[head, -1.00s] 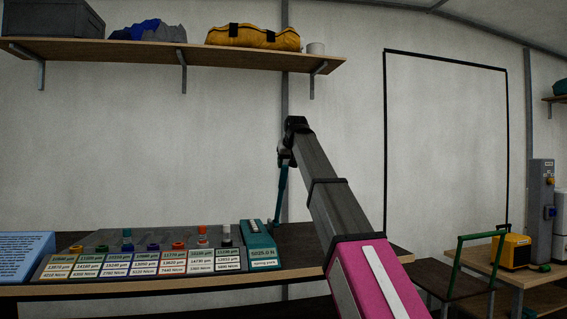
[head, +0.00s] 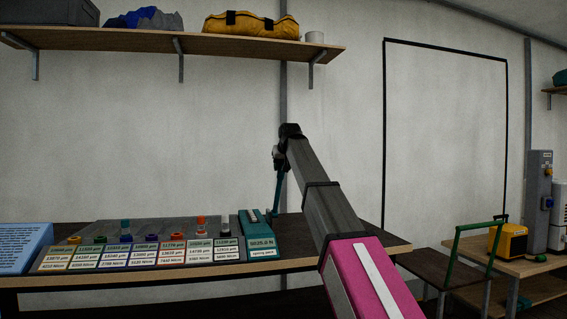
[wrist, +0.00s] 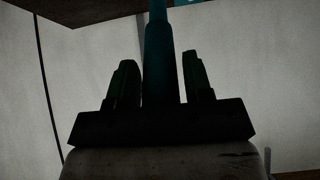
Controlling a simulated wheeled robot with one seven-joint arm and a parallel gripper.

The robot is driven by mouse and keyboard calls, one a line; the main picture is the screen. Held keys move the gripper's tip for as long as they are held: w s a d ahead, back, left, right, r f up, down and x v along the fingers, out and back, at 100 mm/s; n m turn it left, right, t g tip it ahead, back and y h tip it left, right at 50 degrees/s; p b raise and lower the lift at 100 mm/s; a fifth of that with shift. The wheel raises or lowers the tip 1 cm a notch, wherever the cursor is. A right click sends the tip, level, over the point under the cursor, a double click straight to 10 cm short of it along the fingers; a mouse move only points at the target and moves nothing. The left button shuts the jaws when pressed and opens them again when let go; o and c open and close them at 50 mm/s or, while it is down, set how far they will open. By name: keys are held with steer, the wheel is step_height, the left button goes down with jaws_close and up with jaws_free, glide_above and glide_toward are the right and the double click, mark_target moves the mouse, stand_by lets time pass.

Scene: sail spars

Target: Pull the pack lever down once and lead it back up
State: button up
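The pack lever (head: 276,194) is a teal bar rising from the teal spring pack box (head: 262,238) at the right end of the bench panel. It stands close to upright, with its top leaning slightly right. My gripper (head: 279,157) is at the lever's upper end. The lever's far end is cut off by the picture edge.
The panel carries several coloured knobs and labels (head: 140,256). A blue sign (head: 24,246) stands at left. A shelf (head: 150,42) with a yellow bag (head: 250,25) hangs above. A green-handled trolley (head: 450,266) and a yellow case (head: 508,242) are at right.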

steer(key=shift+w+f, duration=0.1)
steer(key=shift+f, duration=0.3)
steer(key=c, duration=0.7)
steer(key=shift+o, duration=0.2)
steer(key=shift+f, duration=0.1)
steer(key=s+d+f, duration=0.1)
steer(key=s+f, duration=0.3)
steer(key=s, duration=0.2)
steer(key=shift+d+f, duration=0.35)
steer(key=shift+f, duration=0.05)
